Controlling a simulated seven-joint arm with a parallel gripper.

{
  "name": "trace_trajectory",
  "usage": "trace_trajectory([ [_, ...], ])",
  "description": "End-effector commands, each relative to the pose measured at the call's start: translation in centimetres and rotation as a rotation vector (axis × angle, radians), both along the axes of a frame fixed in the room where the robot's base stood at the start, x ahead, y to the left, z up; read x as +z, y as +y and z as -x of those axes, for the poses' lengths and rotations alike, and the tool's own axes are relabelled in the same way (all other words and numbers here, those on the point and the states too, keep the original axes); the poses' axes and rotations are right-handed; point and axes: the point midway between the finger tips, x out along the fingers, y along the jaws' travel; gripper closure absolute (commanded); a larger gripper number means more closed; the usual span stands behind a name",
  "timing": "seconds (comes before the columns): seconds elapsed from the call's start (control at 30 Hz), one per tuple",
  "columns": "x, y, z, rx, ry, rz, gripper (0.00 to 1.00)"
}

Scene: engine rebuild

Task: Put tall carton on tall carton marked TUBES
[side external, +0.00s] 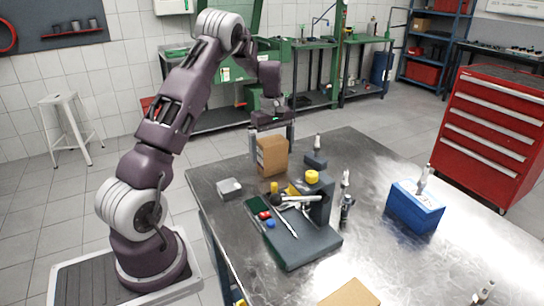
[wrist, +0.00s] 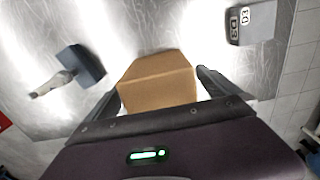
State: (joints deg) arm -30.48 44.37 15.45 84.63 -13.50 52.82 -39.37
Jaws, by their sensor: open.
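A tall brown carton (side external: 271,155) stands upright near the far left edge of the metal table. It also shows in the wrist view (wrist: 157,85), between the fingers. My gripper (side external: 271,138) is open, pointing down, with one finger on each side of this carton's upper part; I cannot tell whether either finger touches it. The fingers also show in the wrist view (wrist: 160,90). A second brown carton (side external: 350,293) is at the bottom of the side view, mostly cut off by the picture edge. No TUBES marking is readable on either carton.
A dark stand (side external: 315,245) with tools and a yellow cap lies between the cartons. A small grey tray (side external: 229,188), a dark block (side external: 316,161) and a blue box (side external: 415,207) are also on the table (side external: 380,255). A grey box marked D3 (wrist: 250,22) shows in the wrist view.

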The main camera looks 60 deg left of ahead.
Motion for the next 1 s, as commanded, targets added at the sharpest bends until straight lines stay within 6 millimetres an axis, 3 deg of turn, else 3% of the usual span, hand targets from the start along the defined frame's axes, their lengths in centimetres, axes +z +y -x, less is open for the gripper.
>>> trace_trajectory([
  [0.13, -2.3, 0.1, 0.0, 0.001, 0.001, 0.002, 0.00],
  [0.37, -2.6, 0.1, -0.1, 0.000, -0.001, 0.000, 0.00],
  [0.47, -2.6, 0.1, -0.1, 0.000, 0.000, 0.000, 0.16],
  [0.8, -2.6, 0.1, -0.1, 0.000, -0.001, 0.000, 0.82],
  [0.83, -2.5, 0.1, -0.1, 0.000, -0.001, -0.001, 0.86],
  [1.0, -2.3, 0.1, -0.1, -0.001, -0.002, -0.001, 0.86],
])
